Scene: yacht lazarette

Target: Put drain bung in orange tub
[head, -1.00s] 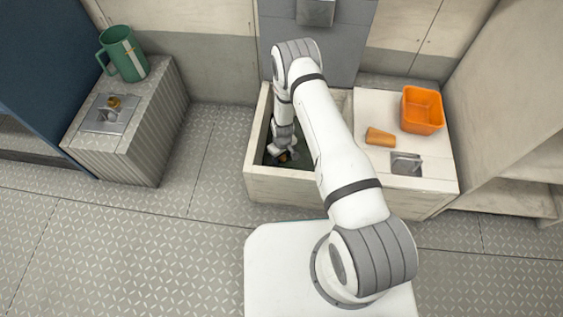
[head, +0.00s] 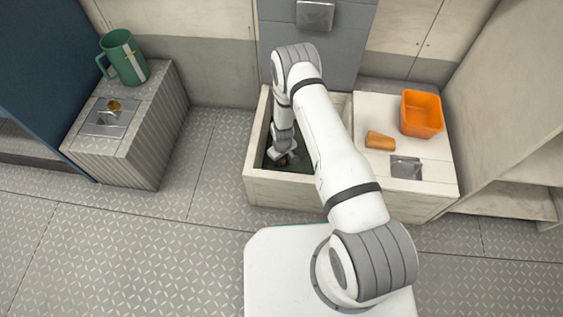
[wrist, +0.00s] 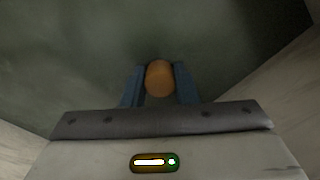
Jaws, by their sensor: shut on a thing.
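The drain bung (wrist: 160,78), orange-brown with a rounded end, is between the two blue fingers of my gripper (wrist: 160,88) in the wrist view. The fingers are shut on its sides. In the head view my gripper (head: 283,160) is down inside the open well of the pale locker, and the bung is mostly hidden there. The orange tub (head: 422,114) stands on the locker top at the right, apart from my gripper. Its inside looks empty.
A tapered orange-brown piece (head: 380,141) lies on the locker top left of the tub, near a metal latch plate (head: 406,167). Pale well walls (head: 285,186) surround my gripper. A green jug (head: 122,58) stands on the left cabinet. The floor between is clear.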

